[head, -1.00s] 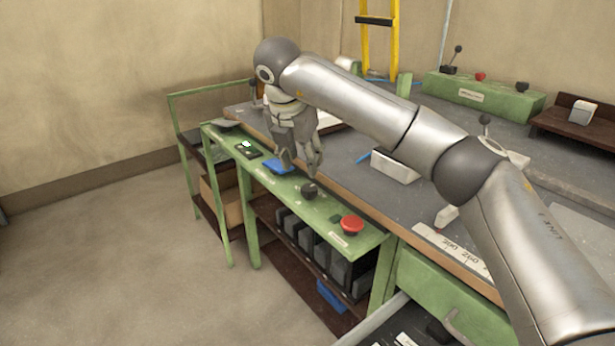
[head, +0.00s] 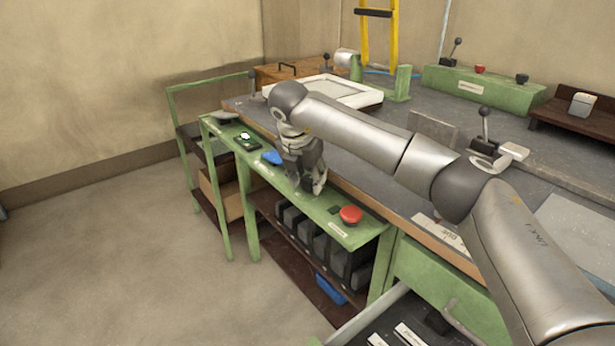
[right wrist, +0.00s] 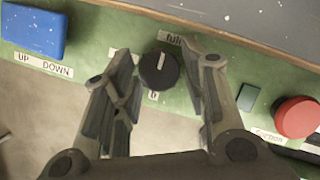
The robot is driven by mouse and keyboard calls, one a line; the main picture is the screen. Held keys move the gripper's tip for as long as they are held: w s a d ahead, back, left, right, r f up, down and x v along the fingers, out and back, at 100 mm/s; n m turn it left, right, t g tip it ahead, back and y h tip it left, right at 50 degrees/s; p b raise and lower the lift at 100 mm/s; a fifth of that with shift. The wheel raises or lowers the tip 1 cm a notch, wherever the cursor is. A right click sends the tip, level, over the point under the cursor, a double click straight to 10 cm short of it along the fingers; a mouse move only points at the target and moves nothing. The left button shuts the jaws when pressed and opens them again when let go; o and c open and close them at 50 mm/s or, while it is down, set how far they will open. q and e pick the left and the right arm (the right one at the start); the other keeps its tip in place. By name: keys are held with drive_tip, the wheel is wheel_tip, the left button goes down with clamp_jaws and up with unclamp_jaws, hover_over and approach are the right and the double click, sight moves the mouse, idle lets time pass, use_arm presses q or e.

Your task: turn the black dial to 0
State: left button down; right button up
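The black dial (right wrist: 158,70) sits on the green panel (right wrist: 75,75) in the right wrist view. Its white pointer mark is turned toward the top of that view, near a label reading "full" (right wrist: 173,39). A small "0" label (right wrist: 153,96) is below the dial, and another label is partly hidden at its left. My right gripper (right wrist: 158,58) is open, with one finger on each side of the dial and visible gaps between. In the head view my right gripper (head: 307,190) is down at the panel and hides the dial. My left gripper is not in view.
A red button (right wrist: 296,117) and a small dark green square (right wrist: 248,97) are right of the dial. A blue rocker (right wrist: 34,30) marked UP/DOWN is left. The grey bench top (head: 365,165) runs behind the panel. A green box with levers (head: 485,90) stands farther back.

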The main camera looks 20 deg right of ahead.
drive_tip(key=c, duration=0.6)
drive_tip(key=shift+o, duration=0.2)
drive_tip(key=shift+n, duration=0.6)
drive_tip(key=shift+d+n+t+y, duration=0.15)
drive_tip(key=shift+n+t+y, duration=0.35)
drive_tip(key=shift+n, duration=0.7)
drive_tip(key=n+y, duration=0.1)
drive_tip(key=n, duration=0.1)
drive_tip(key=shift+s+d+n, duration=0.1)
drive_tip(key=shift+n, duration=0.3)
drive_tip(key=shift+n+y, duration=0.4)
drive_tip(key=shift+n, duration=0.1)
drive_tip(key=n+y+p, duration=0.1)
drive_tip(key=n, duration=0.3)
drive_tip(key=shift+d+p, duration=0.15)
drive_tip(key=shift+p, duration=0.2)
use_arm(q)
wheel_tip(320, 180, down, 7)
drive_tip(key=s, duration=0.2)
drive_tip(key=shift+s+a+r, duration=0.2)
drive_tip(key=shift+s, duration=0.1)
use_arm(e)
drive_tip(key=shift+n+y, duration=0.4)
drive_tip(key=shift+n, duration=0.2)
